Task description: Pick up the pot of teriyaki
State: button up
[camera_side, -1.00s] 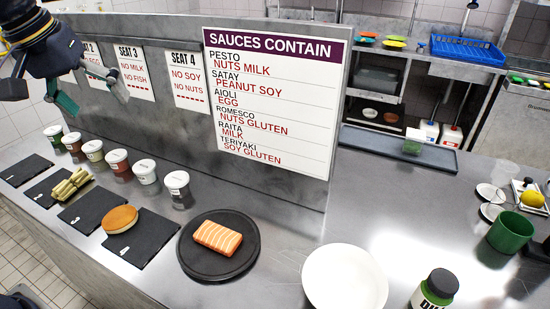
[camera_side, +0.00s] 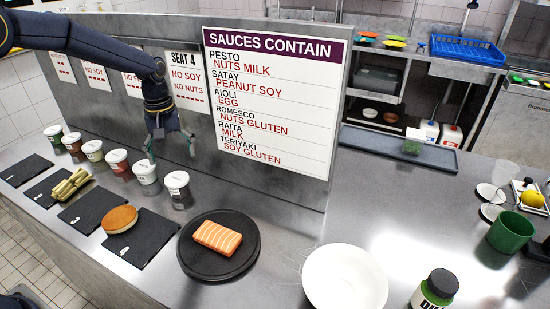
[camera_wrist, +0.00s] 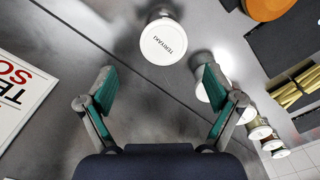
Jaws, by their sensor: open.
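The pot of teriyaki (camera_wrist: 163,41) has a white lid that reads TERIYAKI in the wrist view. It stands upright on the steel counter, ahead of my gripper's fingertips and roughly between their lines. In the side view it is the last pot on the right of the row (camera_side: 177,189), a dark pot with a white lid and label. My gripper (camera_side: 171,150) hangs above and behind that end of the row, pointing down. Its green-padded fingers are spread wide and empty in the wrist view (camera_wrist: 157,82).
The neighbouring white-lidded pot (camera_side: 146,172) stands just left of the teriyaki, with several more pots beyond. The upright sauce sign (camera_side: 268,100) is close on the right. A black round plate with salmon (camera_side: 218,237) and slate boards (camera_side: 140,238) lie in front.

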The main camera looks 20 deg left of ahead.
aim_at(177, 178)
jog(key=f, duration=0.8)
jog(key=shift+s+a+f, duration=0.15)
jog(key=shift+a+f, duration=0.05)
jog(key=shift+f, duration=0.1)
jog(key=c, duration=1.1)
jog(key=shift+r, duration=0.1)
jog(key=shift+c, duration=0.2)
